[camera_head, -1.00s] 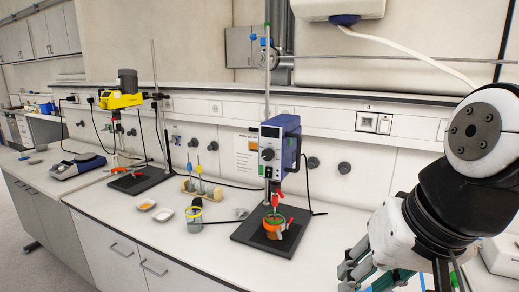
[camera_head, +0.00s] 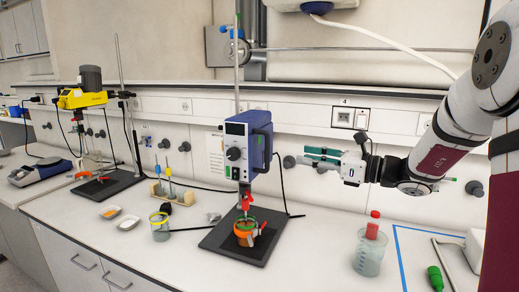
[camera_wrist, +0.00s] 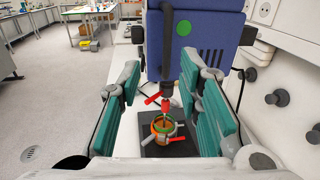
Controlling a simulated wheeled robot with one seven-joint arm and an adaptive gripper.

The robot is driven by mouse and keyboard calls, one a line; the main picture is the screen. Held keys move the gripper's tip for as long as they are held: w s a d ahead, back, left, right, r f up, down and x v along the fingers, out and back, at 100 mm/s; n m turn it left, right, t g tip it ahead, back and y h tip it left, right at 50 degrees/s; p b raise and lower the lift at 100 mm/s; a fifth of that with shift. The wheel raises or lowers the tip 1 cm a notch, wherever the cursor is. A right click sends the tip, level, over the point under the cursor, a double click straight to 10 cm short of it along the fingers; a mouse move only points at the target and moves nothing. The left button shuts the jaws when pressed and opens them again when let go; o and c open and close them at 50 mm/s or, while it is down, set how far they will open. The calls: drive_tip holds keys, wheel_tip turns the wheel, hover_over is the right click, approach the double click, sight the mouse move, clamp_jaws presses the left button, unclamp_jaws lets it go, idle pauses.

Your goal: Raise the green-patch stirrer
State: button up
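The green-patch stirrer (camera_head: 247,148) is a blue box-shaped motor head on a thin upright rod (camera_head: 239,60), with a green patch on its side. In the wrist view its blue housing (camera_wrist: 203,35) with a round green patch stands straight ahead of the fingers. A red chuck (camera_head: 245,198) hangs below it, over an orange-clamped beaker (camera_head: 246,232) on a dark base plate (camera_head: 225,240). My gripper (camera_head: 308,158) is level with the lower housing, to its right and apart from it. In the wrist view my gripper (camera_wrist: 165,95) has its green-padded fingers spread and empty.
A yellow stirrer (camera_head: 82,98) stands at the left. A glass with a yellow rim (camera_head: 160,227), a small rack (camera_head: 172,192) and two dishes sit left of the base plate. Wall knobs line the back.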

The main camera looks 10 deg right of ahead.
drive_tip(key=p, duration=0.1)
hover_over(267, 171)
drive_tip(key=shift+w+d, duration=0.1)
drive_tip(key=shift+w, duration=0.25)
idle(0.3)
clamp_jaws()
